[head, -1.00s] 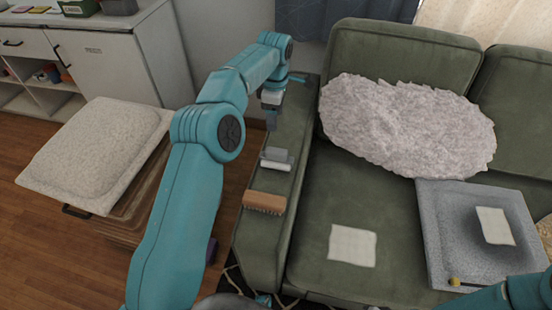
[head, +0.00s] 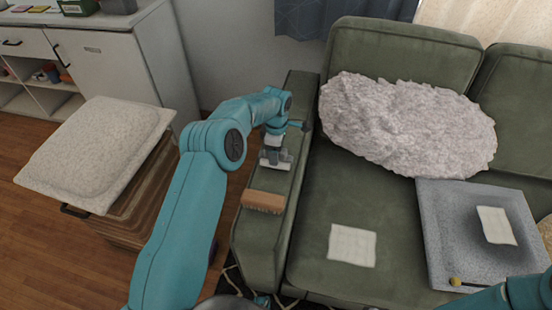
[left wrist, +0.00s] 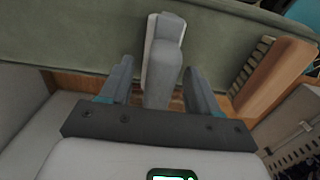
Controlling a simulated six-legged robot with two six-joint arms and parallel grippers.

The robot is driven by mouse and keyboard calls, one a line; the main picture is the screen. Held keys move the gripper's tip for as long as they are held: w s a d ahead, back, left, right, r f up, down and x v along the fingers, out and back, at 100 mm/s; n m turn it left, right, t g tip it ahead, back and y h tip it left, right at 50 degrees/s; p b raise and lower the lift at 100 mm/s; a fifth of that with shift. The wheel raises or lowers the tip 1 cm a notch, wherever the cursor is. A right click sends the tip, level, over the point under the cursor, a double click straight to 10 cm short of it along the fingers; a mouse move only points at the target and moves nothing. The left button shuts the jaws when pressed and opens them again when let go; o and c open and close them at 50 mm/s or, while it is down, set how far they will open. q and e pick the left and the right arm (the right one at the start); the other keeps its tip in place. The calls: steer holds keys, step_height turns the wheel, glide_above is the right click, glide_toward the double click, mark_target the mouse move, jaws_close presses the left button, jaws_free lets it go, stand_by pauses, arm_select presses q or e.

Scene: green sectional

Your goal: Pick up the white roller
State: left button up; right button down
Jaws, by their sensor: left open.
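The white roller (head: 276,164), with a grey part, lies on the green sofa's armrest, partly covered by my left gripper in the head view. My left gripper (head: 275,152) is directly over it, pointing down. In the left wrist view, the roller (left wrist: 168,38) shows its white side and grey body. My left gripper (left wrist: 159,88) is open there, with one finger on each side of the grey part and visible gaps between. Whether the roller touches anything but the armrest cannot be told.
A wooden brush (head: 263,201) lies on the armrest close in front of the roller. A cushioned stool (head: 95,150) stands left of my arm.

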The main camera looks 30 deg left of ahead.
arm_select(q)
steer(key=c, duration=1.1)
steer(key=shift+r+p, duration=1.05)
steer(key=shift+r, duration=9)
steer(key=o, duration=0.6)
steer(key=shift+c, duration=0.2)
steer(key=c, duration=0.4)
